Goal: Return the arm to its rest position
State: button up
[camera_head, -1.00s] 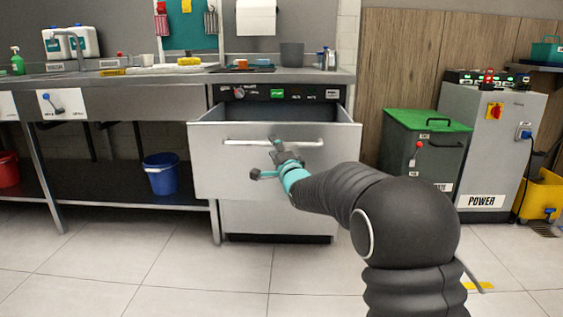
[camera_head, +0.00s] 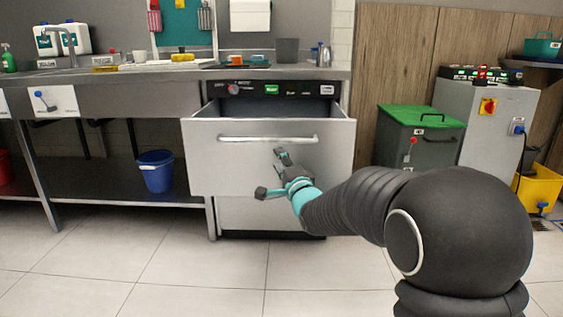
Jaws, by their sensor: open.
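My gripper (camera_head: 271,174) is open, with its two fingers spread apart and nothing seen between them. My black, ribbed arm reaches in from the lower right, bent at a large rounded joint.
A steel counter (camera_head: 150,100) with a sink runs along the back left. A blue bucket (camera_head: 156,172) stands on the lower shelf. A green-lidded bin (camera_head: 420,140) and a grey power cabinet (camera_head: 480,130) stand at the right. The tiled floor in front is clear.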

notch_tip(320, 180, down, 12)
jog(key=s+d+n+g+h, duration=0.1)
jog(key=d+n+g+h, duration=0.2)
jog(key=n+g+h, duration=0.15)
jog(key=s+d+f+n+g+h+p, duration=0.15)
jog(key=s+d+f+n+g, duration=0.3)
jog(key=s, duration=0.45)
jog(key=s+d+r+n+g+h+p, duration=0.1)
jog(key=s+d+r+g, duration=0.15)
jog(key=s, duration=0.55)
jog(key=s+d+r+n+g+p, duration=0.15)
jog(key=s+d, duration=0.25)
jog(key=s, duration=0.4)
jog(key=s+d+r+n+g+h+p, duration=0.15)
jog(key=s+d, duration=0.25)
jog(key=s, duration=0.4)
jog(key=s+d+r+m+t+p, duration=0.1)
jog(key=s+d+r+t+p, duration=0.1)
jog(key=s+r, duration=0.7)
jog(key=shift+d+p, duration=0.65)
jog(key=shift+p, duration=0.3)
